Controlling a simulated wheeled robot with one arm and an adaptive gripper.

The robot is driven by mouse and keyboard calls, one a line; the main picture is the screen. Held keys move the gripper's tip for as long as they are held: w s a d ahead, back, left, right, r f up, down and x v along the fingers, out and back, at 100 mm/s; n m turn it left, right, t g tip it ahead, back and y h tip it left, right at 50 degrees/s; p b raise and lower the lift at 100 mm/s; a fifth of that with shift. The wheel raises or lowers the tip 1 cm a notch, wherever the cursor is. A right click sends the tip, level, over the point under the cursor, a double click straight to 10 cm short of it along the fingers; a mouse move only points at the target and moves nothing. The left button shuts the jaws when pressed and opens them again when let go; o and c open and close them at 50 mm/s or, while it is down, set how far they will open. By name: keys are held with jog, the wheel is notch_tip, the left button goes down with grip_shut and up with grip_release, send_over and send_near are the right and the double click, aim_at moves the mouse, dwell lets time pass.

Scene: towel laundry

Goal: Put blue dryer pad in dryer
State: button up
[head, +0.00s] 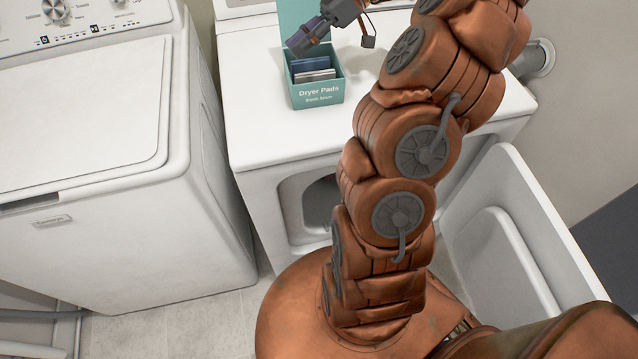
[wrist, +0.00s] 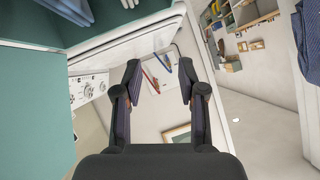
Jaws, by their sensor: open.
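The blue dryer pad (head: 310,64) stands in the teal Dryer Pads box (head: 318,98), behind a pale grey pad (head: 315,75). The box has its lid raised and sits on top of the white dryer (head: 262,125). My gripper (head: 300,42) is over the back left of the box, above the pads. In the wrist view my gripper (wrist: 160,78) has its two fingers spread with nothing between them. A teal surface (wrist: 30,105) and bluish pad edges (wrist: 76,10) fill the left of that view. The dryer's opening (head: 298,212) is partly hidden by my arm.
The dryer door (head: 500,250) hangs open at the right. A white washer (head: 80,150) with its lid shut stands at the left. The dryer top left of the box is clear. A vent pipe (head: 538,58) is at the back right.

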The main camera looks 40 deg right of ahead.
jog(key=s+a+f+m+g+h, duration=0.1)
jog(key=s+a+m+g+h, duration=0.15)
jog(key=s+a, duration=0.5)
jog(key=s+a+m+g+h, duration=0.2)
jog(key=s+a+h, duration=0.15)
jog(key=a, duration=0.75)
jog(key=s+d+f+m+h, duration=0.1)
jog(key=s+f+m+h, duration=0.1)
jog(key=s, duration=0.6)
jog(key=s+f+m+h, duration=0.3)
jog(key=s+f+m, duration=0.2)
jog(key=s, duration=0.3)
jog(key=shift+d+t+h, duration=0.3)
jog(key=shift+d+t, duration=0.05)
jog(key=shift+d, duration=0.05)
jog(key=shift+s+d+f, duration=0.1)
jog(key=shift+s+d, duration=0.05)
jog(key=shift+s, duration=0.05)
jog(key=shift+c, duration=1.1)
jog(key=shift+s, duration=0.1)
